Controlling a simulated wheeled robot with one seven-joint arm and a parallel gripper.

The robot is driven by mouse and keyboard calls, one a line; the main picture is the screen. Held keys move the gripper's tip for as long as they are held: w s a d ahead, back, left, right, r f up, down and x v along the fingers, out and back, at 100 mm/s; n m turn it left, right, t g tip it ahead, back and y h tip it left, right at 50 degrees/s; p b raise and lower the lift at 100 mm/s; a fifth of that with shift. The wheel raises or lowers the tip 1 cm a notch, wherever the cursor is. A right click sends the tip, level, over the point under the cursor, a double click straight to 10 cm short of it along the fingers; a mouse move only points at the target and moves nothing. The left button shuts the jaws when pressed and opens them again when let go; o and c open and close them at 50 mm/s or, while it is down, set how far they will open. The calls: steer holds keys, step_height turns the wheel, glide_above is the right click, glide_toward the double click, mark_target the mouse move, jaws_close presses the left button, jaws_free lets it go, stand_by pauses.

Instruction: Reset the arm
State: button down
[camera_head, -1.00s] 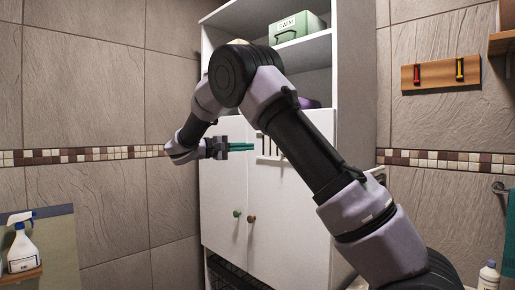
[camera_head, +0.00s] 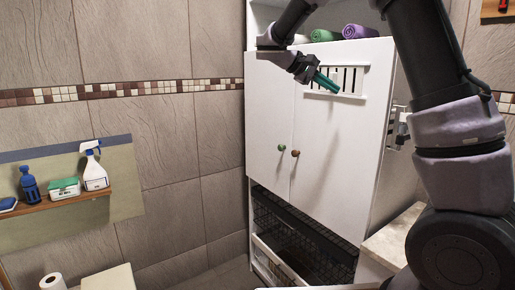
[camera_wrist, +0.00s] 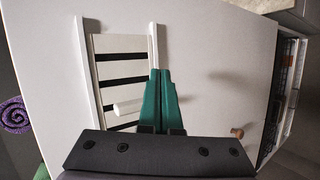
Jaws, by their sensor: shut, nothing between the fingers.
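My gripper (camera_head: 325,81) has teal fingers and is in front of the upper part of the white cabinet (camera_head: 270,115), close to the slatted vent panel (camera_head: 347,78) on its right door. In the wrist view the two teal fingers (camera_wrist: 160,100) lie together, shut with nothing between them. The vent panel (camera_wrist: 88,70) is just left of the fingers there. Whether the fingertips touch the door cannot be told. My arm comes in from the right and passes in front of the cabinet's upper right.
Rolled towels (camera_head: 361,31) lie on the shelf above the doors. A wire basket (camera_head: 300,240) sits below. At left, a wooden shelf (camera_head: 60,202) holds a spray bottle (camera_head: 94,168) and other items.

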steer(key=s+d+f+m+g+y, duration=0.1)
steer(key=s+d+y, duration=0.3)
steer(key=s, duration=0.3)
steer(key=s+a+m+t+y, duration=0.1)
steer(key=s+m+t+y, duration=0.1)
steer(key=s, duration=0.4)
steer(key=s+a+f+m+t+y, duration=0.1)
steer(key=s+m+y, duration=0.1)
steer(key=s+y, duration=0.2)
steer(key=s+a+m+t+y, duration=0.1)
steer(key=s+y, duration=0.3)
steer(key=s, duration=0.6)
steer(key=shift+s+a+f+m+t, duration=0.2)
steer(key=shift+a+m+t, duration=0.2)
steer(key=shift+a+t, duration=0.3)
steer(key=shift+d, duration=0.1)
